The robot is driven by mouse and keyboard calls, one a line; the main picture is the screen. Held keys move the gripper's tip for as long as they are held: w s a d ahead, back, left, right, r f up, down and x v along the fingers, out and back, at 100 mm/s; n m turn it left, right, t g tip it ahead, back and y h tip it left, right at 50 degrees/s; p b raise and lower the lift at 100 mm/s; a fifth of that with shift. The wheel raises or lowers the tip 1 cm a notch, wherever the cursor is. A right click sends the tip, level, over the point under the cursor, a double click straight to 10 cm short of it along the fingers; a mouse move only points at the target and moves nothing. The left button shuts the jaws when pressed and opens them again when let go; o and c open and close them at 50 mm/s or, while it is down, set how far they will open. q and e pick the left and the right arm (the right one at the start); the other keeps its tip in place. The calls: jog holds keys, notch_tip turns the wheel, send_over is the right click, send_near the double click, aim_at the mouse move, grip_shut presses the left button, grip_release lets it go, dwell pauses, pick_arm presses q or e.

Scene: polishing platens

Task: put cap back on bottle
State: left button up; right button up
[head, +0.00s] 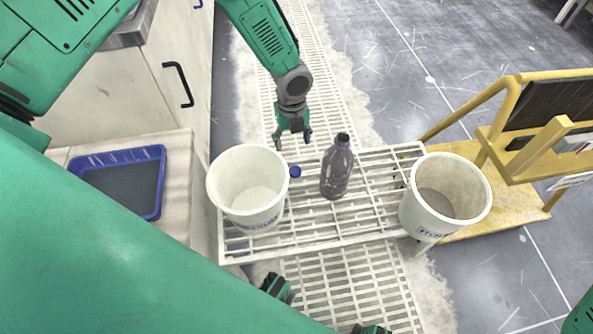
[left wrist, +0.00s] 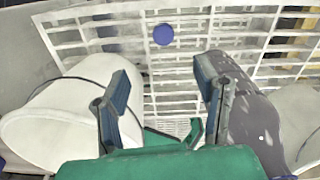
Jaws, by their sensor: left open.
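The dark grey bottle (head: 337,172) stands upright and uncapped on the white slatted rack, its dark neck facing up. The small blue cap (head: 295,171) is on the rack between the left white bucket and the bottle. My left gripper (head: 293,139) is open and empty, pointing down beyond the cap in the head view. In the left wrist view, the cap (left wrist: 163,34) shows past the gap between the open fingers (left wrist: 163,76). The bottle (left wrist: 256,122) is partly behind the right-hand finger there.
White buckets stand left (head: 247,187) and right (head: 445,197) of the bottle, on the slatted rack (head: 300,231). A blue tray (head: 160,152) lies on the counter at the left. A yellow step frame (head: 478,130) stands to the right. Rack slats between bottle and right bucket are clear.

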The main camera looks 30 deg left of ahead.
pick_arm(q)
jog(key=b, duration=0.3)
send_over(296, 171)
jog(key=a, duration=0.1)
notch_tip(296, 171, down, 8)
jog(key=shift+a+r, duration=0.1)
jog(key=shift+d+f, duration=0.2)
jog(key=shift+f, duration=0.1)
jog(key=shift+a, duration=0.15)
jog(key=shift+f, duration=0.15)
jog(key=f+b, duration=0.1)
jog(key=f, duration=0.1)
jog(key=d+f+b, duration=0.1)
jog(key=f+b, duration=0.1)
jog(key=f, duration=0.1)
jog(key=shift+c, duration=0.5)
jog(key=c, duration=0.6)
